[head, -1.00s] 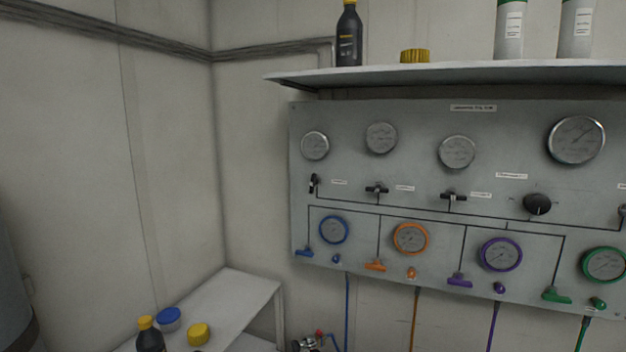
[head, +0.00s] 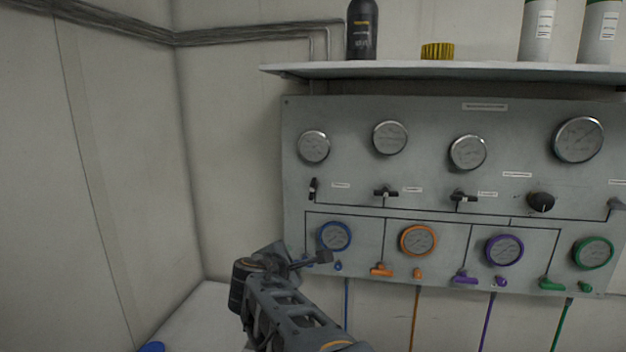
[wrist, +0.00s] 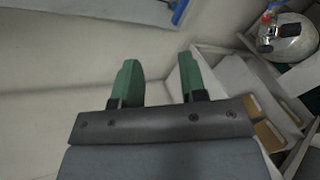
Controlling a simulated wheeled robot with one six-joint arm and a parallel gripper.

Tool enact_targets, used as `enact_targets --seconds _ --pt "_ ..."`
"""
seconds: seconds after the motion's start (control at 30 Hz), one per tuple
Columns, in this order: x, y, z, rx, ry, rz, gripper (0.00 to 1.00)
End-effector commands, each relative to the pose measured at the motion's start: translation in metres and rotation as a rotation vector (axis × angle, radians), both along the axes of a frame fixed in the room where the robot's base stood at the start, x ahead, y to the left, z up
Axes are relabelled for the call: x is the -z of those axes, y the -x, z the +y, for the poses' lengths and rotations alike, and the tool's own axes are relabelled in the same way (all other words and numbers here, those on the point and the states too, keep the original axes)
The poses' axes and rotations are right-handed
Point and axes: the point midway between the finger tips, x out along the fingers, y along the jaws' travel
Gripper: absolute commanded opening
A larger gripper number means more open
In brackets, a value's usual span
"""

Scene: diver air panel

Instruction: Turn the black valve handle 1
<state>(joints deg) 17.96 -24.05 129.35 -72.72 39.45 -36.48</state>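Black valve handles sit in a row on the grey panel (head: 430,112) in the head view. The leftmost black handle (head: 313,188) stands upright, while the middle one (head: 386,192) and the right one (head: 464,196) lie crosswise. Their small labels are too blurred to read. In the wrist view my gripper (wrist: 158,62) has two green fingers spread apart with nothing between them. No black handle shows there. In the head view my arm rises from below at the panel's lower left, below the leftmost handle; the fingers cannot be made out clearly there.
Several gauges and coloured levers fill the panel, with a black knob (head: 541,202) at right. A shelf (head: 420,69) with bottles overhangs the panel. Below left is a white bench (head: 190,318). The wrist view shows a rounded metal object (wrist: 288,42) and shelving at right.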

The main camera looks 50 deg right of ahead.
Motion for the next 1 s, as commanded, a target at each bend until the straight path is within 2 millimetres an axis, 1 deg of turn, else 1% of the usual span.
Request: enact_targets --seconds 0.03,0.1,0.2,0.3,0.4,0.57,0.67,1.0 --pt "-0.023 -0.003 -0.015 -0.030 0.122 0.068 0.39" --pt "-0.046 -0.008 -0.029 -0.075 0.282 0.163 0.39" --pt "-0.073 -0.013 -0.045 -0.120 0.470 0.292 0.39" --pt "-0.091 -0.017 -0.054 -0.150 0.604 0.394 0.39" --pt "-0.102 -0.020 -0.060 -0.168 0.690 0.461 0.39" --pt "-0.109 -0.027 -0.072 -0.179 0.745 0.510 0.39" --pt "-0.108 -0.035 -0.085 -0.180 0.749 0.516 0.39" --pt "-0.109 -0.070 -0.140 -0.181 0.745 0.512 0.39"
